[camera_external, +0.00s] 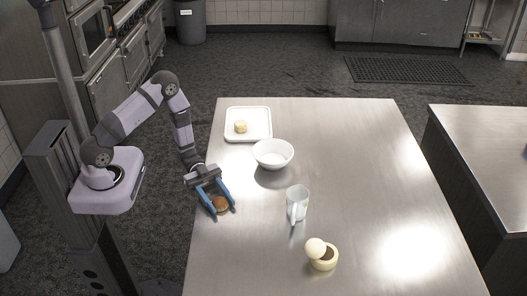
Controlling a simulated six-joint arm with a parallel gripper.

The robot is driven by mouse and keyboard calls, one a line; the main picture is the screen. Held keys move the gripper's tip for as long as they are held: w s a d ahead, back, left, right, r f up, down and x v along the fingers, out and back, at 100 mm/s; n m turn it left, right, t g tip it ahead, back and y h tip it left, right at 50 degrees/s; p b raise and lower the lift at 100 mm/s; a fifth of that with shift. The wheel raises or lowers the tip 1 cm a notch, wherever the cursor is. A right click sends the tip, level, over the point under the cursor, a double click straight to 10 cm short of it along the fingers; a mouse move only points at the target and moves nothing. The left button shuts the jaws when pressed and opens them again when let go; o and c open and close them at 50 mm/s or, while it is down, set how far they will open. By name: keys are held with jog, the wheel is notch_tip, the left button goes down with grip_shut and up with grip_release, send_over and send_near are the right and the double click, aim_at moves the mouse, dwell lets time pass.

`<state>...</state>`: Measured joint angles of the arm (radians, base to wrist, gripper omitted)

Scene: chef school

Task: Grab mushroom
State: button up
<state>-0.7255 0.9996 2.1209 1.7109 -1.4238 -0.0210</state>
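A small round brown object (221,203), which looks like the mushroom's cap, sits near the left edge of the metal table. My gripper (222,208) is low over the table, with its two blue fingers spread wide, one on each side of the brown object. I see no clear grip on it. Whether the fingers touch it is too small to tell. The underside of the brown object is hidden.
A white tray (262,135) with a pale round item (240,127) and a white bowl (273,154) stand farther back. A clear jug (297,203) stands to the right. A pale pot (324,264) with a whitish round piece (315,248) is in front. The table's right side (385,170) is clear.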

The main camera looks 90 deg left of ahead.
aim_at(219, 201)
jog(key=c, duration=0.4)
jog(key=shift+r, duration=0.15)
jog(key=shift+c, duration=0.2)
jog(key=shift+r+b, duration=0.6)
jog(key=shift+r, duration=4.3)
